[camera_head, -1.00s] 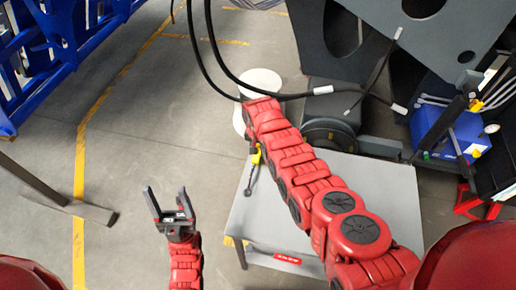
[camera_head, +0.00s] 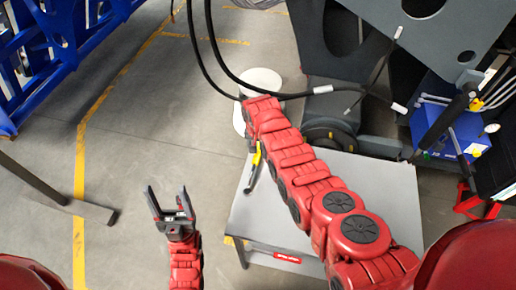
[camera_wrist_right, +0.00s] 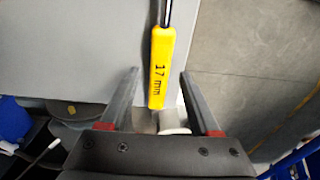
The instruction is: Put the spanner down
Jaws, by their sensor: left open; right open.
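The spanner (camera_head: 256,160) has a yellow handle and shows at the left edge of the grey table (camera_head: 385,195) in the head view. In the right wrist view its handle (camera_wrist_right: 161,65), marked "17 mm", lies between the two fingers of my right gripper (camera_wrist_right: 158,75), with gaps on both sides. It appears to rest on the tabletop by the edge; contact is hard to judge. My right gripper is open; in the head view it is hidden behind my right arm. My left gripper (camera_head: 168,203) is open and empty, left of the table over the floor.
A dark grey chassis (camera_head: 370,50) with hanging black cables stands behind the table. A blue box (camera_head: 450,135) and a red stand (camera_head: 475,203) are at the right. A blue frame (camera_head: 50,50) is at far left. Floor left of the table is mostly clear.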

